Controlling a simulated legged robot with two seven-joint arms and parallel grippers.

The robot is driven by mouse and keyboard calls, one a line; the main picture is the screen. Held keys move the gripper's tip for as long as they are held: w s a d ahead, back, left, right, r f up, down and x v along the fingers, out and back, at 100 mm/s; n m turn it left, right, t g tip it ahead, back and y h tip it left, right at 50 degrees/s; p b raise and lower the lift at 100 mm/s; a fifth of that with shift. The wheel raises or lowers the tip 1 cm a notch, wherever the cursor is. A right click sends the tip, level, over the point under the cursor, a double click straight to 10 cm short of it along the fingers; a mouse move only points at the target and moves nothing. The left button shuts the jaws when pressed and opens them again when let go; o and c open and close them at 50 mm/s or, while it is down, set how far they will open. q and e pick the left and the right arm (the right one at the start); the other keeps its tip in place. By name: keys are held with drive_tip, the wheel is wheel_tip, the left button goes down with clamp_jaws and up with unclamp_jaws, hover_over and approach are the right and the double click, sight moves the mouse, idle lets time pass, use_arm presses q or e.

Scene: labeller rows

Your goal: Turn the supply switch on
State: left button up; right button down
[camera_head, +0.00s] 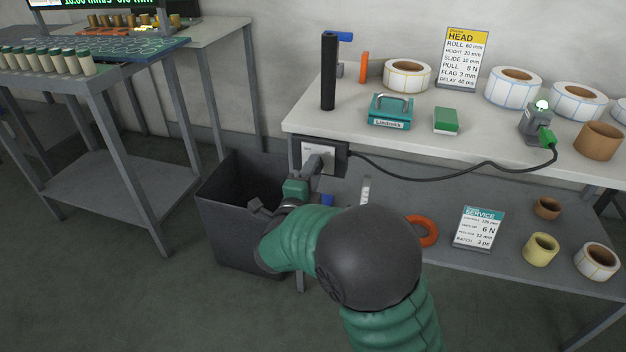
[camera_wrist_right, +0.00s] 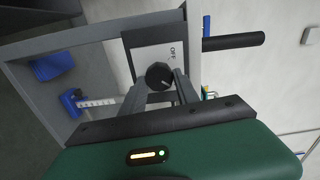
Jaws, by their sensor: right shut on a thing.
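The supply switch is a dark box with a pale face plate (camera_head: 309,148) on the front left edge of the white table. In the right wrist view its plate (camera_wrist_right: 152,58) carries a round black knob (camera_wrist_right: 159,76) with a light pointer mark. My right gripper (camera_head: 316,164) reaches up to the box from below, and its arm covers part of the view. In the wrist view the fingers (camera_wrist_right: 160,84) are shut on the knob, one on each side. The knob is hidden in the head view. My left gripper is not in view.
A black cable (camera_head: 430,179) runs from the box to a device (camera_head: 535,124) with a lit green lamp. A dark bin (camera_head: 223,222) stands below left. Label rolls (camera_head: 407,75), a teal block (camera_head: 390,111) and a HEAD card (camera_head: 462,58) stand on the table.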

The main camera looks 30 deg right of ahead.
drive_tip(key=shift+a+f+m+b, duration=0.1)
drive_tip(key=shift+f+m+b, duration=0.3)
drive_tip(key=shift+m+b, duration=0.1)
drive_tip(key=c, duration=1)
unclamp_jaws()
drive_tip(key=shift+o, duration=0.5)
drive_tip(key=shift+r, duration=0.2)
